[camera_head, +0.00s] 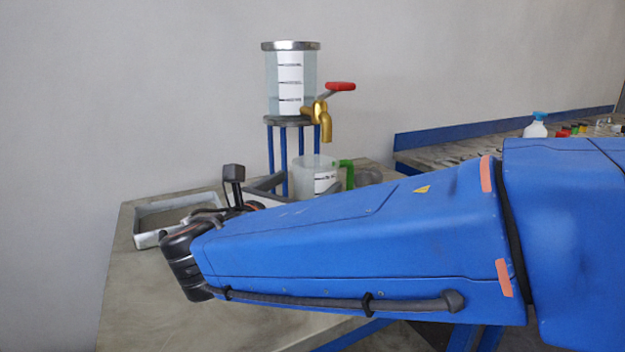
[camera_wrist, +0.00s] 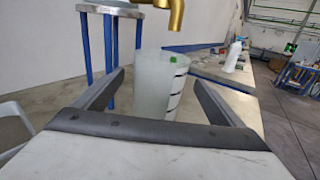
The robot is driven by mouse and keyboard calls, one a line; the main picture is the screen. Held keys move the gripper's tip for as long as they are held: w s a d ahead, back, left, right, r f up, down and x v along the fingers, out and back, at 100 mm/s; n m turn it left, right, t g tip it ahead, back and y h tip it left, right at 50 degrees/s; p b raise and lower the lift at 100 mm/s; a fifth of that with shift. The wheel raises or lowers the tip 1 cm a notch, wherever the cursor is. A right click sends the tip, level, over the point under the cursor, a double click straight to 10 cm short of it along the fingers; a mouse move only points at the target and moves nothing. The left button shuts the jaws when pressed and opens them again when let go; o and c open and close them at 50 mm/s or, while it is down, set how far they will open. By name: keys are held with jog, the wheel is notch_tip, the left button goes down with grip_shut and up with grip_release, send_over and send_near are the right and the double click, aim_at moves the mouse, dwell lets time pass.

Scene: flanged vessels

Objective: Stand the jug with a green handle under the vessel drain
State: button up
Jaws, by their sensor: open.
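The clear jug (camera_head: 316,178) with dark level marks and a green handle (camera_head: 346,174) looks upright, below the brass drain tap (camera_head: 326,118) in the head view. Its base is hidden by my arm. The glass vessel (camera_head: 291,82) with a metal lid and red tap lever stands on a blue-legged stand. In the wrist view, my gripper (camera_wrist: 160,82) is open, its dark fingers to the left and right of the jug (camera_wrist: 153,88). I cannot tell whether either finger touches it. The tap (camera_wrist: 176,14) shows at the top, its spout (camera_wrist: 175,26) above the jug's rim.
The stand's blue legs (camera_head: 271,160) are close to the jug. A long side bench (camera_head: 450,153) at right holds a white spray bottle (camera_head: 536,127) and small coloured items.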

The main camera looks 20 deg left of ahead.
jog(key=s, duration=0.6)
jog(key=shift+a, duration=0.35)
jog(key=shift+s, duration=0.15)
